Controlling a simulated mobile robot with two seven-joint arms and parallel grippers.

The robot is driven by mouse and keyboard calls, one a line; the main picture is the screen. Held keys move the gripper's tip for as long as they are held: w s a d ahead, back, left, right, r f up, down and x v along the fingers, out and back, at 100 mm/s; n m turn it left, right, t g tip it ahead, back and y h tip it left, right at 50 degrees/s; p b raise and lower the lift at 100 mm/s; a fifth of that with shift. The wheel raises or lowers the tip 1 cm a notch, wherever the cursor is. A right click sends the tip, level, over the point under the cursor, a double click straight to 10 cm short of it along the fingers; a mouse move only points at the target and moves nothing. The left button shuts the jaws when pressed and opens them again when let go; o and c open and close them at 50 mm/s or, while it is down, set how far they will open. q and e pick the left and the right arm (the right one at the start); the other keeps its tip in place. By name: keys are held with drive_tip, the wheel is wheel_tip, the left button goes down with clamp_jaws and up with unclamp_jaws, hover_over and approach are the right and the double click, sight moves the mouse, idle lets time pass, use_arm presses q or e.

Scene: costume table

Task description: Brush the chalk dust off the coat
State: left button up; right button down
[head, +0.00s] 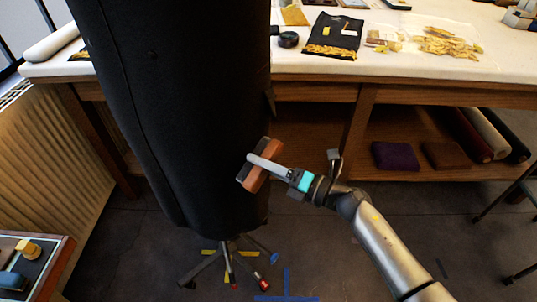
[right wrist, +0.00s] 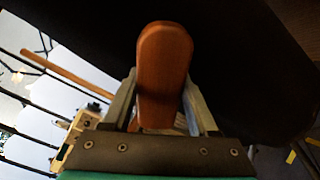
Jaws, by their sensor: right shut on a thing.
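The dark coat (head: 175,110) hangs upright on a stand with splayed legs and fills the left middle of the head view. I make out no chalk dust on the part I see. My right gripper (head: 262,166) is shut on a wooden clothes brush (head: 258,178) at the coat's lower right edge. In the right wrist view the brush's reddish-brown wooden back (right wrist: 164,75) sits between the two fingers, with the dark coat (right wrist: 235,60) behind it. Its bristles are hidden there, and I cannot tell whether they touch the cloth. My left gripper is not in view.
A long white-topped table (head: 400,62) stands behind the coat, with gold trim and a dark folded garment (head: 333,35) on it. Folded cloths (head: 395,155) and rolls lie on its lower shelf. A tray (head: 35,262) is at lower left. The stand's legs (head: 232,268) spread on the floor.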

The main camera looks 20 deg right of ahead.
drive_tip(key=shift+s, duration=0.1)
drive_tip(key=shift+s+d, duration=0.2)
drive_tip(key=shift+v, duration=2.65)
drive_tip(key=shift+s+d, duration=0.1)
drive_tip(key=shift+v, duration=1.35)
drive_tip(key=shift+r, duration=0.1)
